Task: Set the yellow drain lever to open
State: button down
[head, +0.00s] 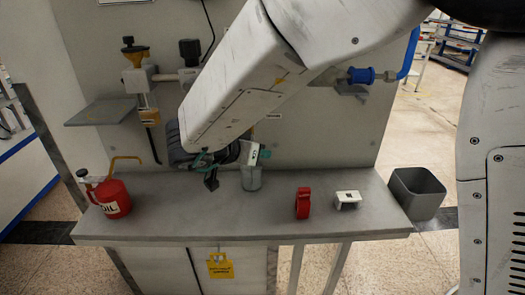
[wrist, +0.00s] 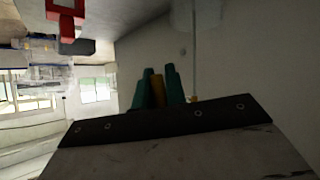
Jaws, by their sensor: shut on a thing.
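The lever cannot be made out there, as my arm hides that part of the panel. The lever's angle, and so whether it is at open or closed, cannot be told.
A red oil can (head: 117,197) stands at the bench's left end. A grey cup (head: 251,179), a red clamp-like piece (head: 303,204) and a white block (head: 348,198) stand on the grey bench (head: 170,215). A grey bin (head: 416,195) is at the right. Pipework with a blue valve (head: 361,76) crosses the panel.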

jog(key=shift+a+y, duration=0.15)
jog(key=shift+y, duration=0.15)
dwell(0.4)
jog(key=c, duration=1.5)
grip_release()
jog(key=shift+o, duration=0.2)
jog(key=v, duration=0.7)
jog(key=shift+s+a+r, duration=0.2)
jog(key=shift+a, duration=0.05)
